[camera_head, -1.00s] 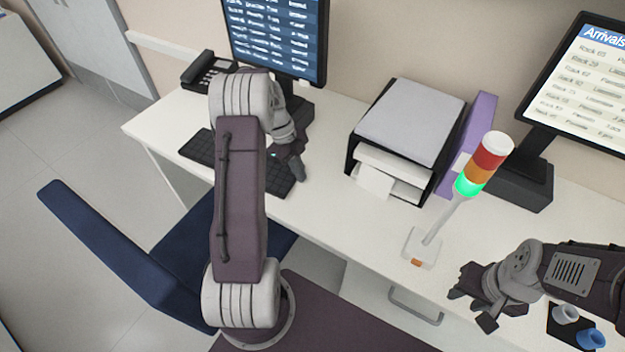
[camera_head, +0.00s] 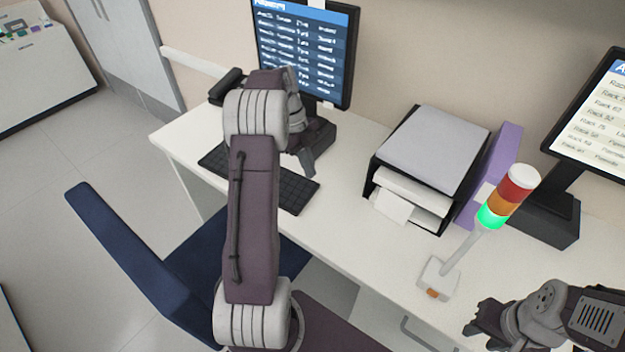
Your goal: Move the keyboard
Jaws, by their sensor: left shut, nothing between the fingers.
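The black keyboard (camera_head: 294,190) lies on the white desk in front of the left monitor. My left arm crosses in front of it and hides its middle. My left gripper (camera_head: 308,168) is shut and empty. It appears over the back edge of the keyboard near its right end, and a gap to the keys is hard to judge. My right gripper (camera_head: 481,328) is at the lower right near the desk's front edge, away from the keyboard. Its fingers look apart and empty.
The left monitor (camera_head: 305,50) and a mostly hidden black phone (camera_head: 226,86) stand behind the keyboard. A paper tray (camera_head: 432,150), purple binder (camera_head: 490,175) and signal light (camera_head: 497,210) stand to the right. A blue chair (camera_head: 125,250) is in front. Desk between keyboard and tray is clear.

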